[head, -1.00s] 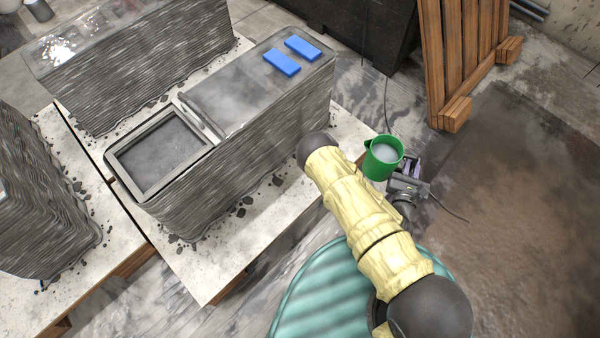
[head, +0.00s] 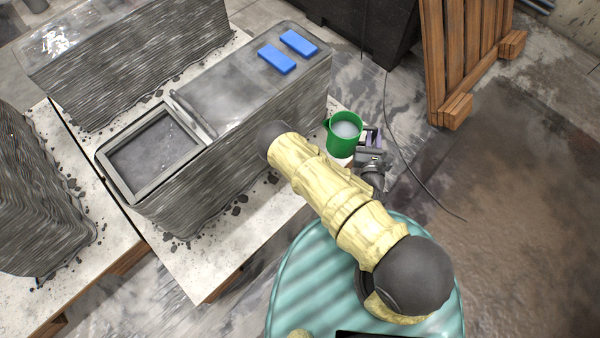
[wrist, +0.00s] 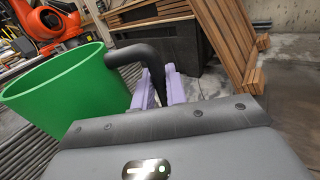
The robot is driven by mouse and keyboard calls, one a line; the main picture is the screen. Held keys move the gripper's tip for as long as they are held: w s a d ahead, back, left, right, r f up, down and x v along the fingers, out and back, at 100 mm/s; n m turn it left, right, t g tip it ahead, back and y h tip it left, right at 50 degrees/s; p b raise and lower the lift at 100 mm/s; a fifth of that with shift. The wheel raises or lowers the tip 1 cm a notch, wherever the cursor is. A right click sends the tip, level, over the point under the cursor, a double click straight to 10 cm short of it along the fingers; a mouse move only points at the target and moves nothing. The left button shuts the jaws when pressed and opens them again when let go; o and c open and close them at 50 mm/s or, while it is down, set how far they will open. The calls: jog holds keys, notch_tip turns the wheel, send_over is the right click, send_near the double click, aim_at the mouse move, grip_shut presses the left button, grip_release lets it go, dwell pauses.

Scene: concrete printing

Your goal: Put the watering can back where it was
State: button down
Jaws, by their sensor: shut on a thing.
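The green watering can (head: 341,141) is upright, with greyish contents showing in its open top. It hangs in the air by the right end of the layered concrete block. My gripper (head: 374,137) is to its right and shut on its dark handle. In the wrist view the can's green body (wrist: 62,92) is at the left, and its dark handle (wrist: 131,54) runs between my gripper's purple fingers (wrist: 162,86). The underside of the can is hidden.
A printed concrete block (head: 228,90) with a square basin (head: 150,152) and two blue blocks (head: 277,59) on top stands on a pale slab (head: 205,279). Wooden slats (head: 465,50) and a dark box (head: 365,30) stand behind. A cable lies on the wet floor at the right.

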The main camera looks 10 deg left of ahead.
jog(key=w+a+f+m+g+h+b, duration=0.1)
jog(key=a+f+h+b, duration=0.3)
jog(key=f+b, duration=0.8)
jog(key=w+a+f+m+g+h+b, duration=0.2)
jog(key=a+f+m+h+b, duration=0.2)
jog(key=f+b, duration=0.9)
jog(key=w+a+f+m+g+h+b, duration=0.1)
jog(key=a+f+m+h+b, duration=0.2)
jog(key=a+f+b, duration=0.4)
notch_tip(320, 180, down, 6)
jog(key=h+b, duration=0.1)
jog(key=b, duration=1.5)
jog(key=shift+w+a+g, duration=0.15)
jog(key=shift+w+g, duration=0.2)
jog(key=shift+g, duration=0.05)
notch_tip(320, 180, down, 6)
jog(key=b, duration=0.4)
jog(key=shift+f, duration=0.15)
jog(key=shift+f+b, duration=1.35)
jog(key=shift+f, duration=0.5)
